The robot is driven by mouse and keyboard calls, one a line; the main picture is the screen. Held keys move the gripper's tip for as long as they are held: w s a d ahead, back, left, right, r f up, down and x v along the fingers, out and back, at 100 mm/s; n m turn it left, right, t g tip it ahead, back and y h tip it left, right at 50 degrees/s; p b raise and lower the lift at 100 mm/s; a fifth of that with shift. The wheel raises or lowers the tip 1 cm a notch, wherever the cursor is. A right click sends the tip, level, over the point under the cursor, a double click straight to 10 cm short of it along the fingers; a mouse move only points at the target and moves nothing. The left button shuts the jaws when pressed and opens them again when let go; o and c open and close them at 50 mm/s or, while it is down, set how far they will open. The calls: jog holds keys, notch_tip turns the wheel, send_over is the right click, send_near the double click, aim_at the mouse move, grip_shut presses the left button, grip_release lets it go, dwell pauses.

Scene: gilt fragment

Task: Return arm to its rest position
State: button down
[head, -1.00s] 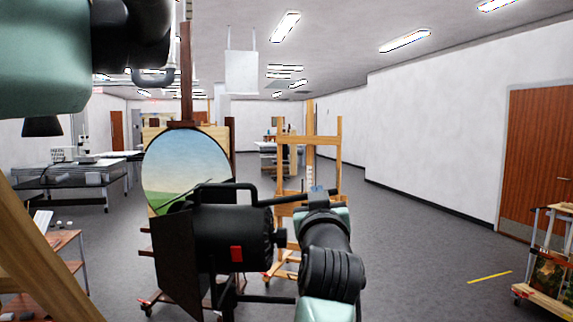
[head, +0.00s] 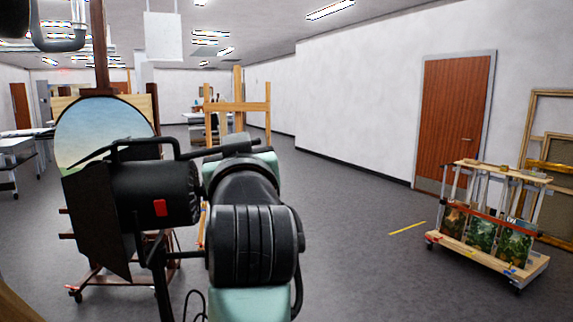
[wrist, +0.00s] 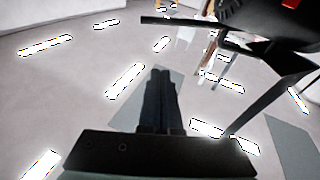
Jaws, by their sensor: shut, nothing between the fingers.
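My arm rises in the foreground of the head view, with teal and black links. My gripper (wrist: 161,73) shows in the wrist view, its two dark fingers together with nothing between them. Behind it in that view are the pale ceiling and bright ceiling lights. I cannot make out the gripper's fingers in the head view.
A black studio lamp (head: 155,193) with flaps stands close left of my arm; it also shows in the wrist view (wrist: 262,30). Behind it is an oval landscape painting (head: 100,130) on an easel. A wheeled painting cart (head: 490,250) stands right.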

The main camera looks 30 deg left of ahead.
jog(key=shift+w+f, duration=0.1)
jog(key=shift+w, duration=0.05)
jog(key=d+r+m+t+h+b, duration=0.1)
jog(key=d+r+m+t+h, duration=0.2)
jog(key=d, duration=0.6)
jog(key=d+m+t+h, duration=0.2)
jog(key=d+t, duration=0.2)
jog(key=d, duration=0.5)
jog(key=s+d+r+m+t+h, duration=0.2)
jog(key=s+d+m+t+h, duration=0.1)
jog(key=d, duration=0.5)
jog(key=s+d+r+m+t+h, duration=0.2)
jog(key=s+d+t+h, duration=0.1)
jog(key=s+d+h, duration=0.3)
jog(key=shift+s+d+m+b, duration=0.4)
jog(key=shift+s+d, duration=0.3)
jog(key=shift+d, duration=0.2)
